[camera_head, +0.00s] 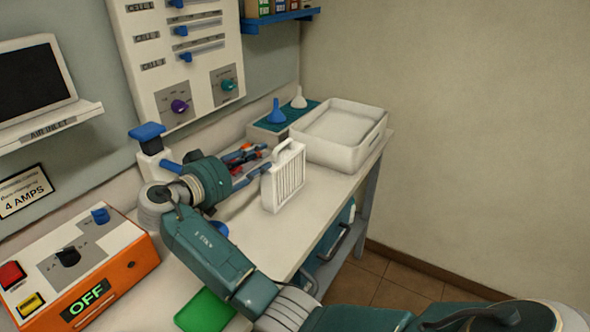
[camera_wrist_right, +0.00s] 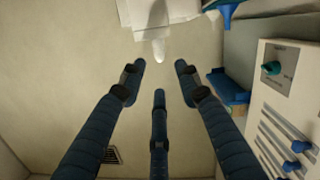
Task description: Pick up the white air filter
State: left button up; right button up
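The white air filter (camera_head: 283,178) stands upright on the white workbench (camera_head: 325,190), with its ribbed face and a handle on top. My right gripper (camera_head: 256,171) is just left of the filter, its dark fingers pointing toward it. In the right wrist view, the gripper (camera_wrist_right: 160,76) has its three fingers spread with nothing between them. White shapes show beyond the fingertips at the top of that view; I cannot tell which part, if any, is the filter. My left gripper is not in view.
A white tray (camera_head: 374,142) stands behind the filter. A blue funnel (camera_head: 276,114) and a white funnel (camera_head: 299,99) stand left of it. Red and blue tools (camera_head: 243,154) lie behind my gripper. An orange charger (camera_head: 120,282) is at front left.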

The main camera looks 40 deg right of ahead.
aim_at(275, 149)
jog(key=p+x, duration=0.1)
jog(key=x, duration=0.3)
jog(key=shift+w+r, duration=0.1)
jog(key=shift+r, duration=0.05)
jog(key=p+x, duration=0.3)
jog(key=x, duration=0.2)
jog(key=shift+d, duration=0.1)
jog(key=shift+w+d+f, duration=0.1)
jog(key=shift+d+f, duration=0.15)
jog(key=shift+c, duration=0.7)
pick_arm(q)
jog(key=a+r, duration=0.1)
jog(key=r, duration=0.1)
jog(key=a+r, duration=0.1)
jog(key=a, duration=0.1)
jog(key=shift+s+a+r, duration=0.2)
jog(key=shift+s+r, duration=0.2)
pick_arm(e)
grip_shut()
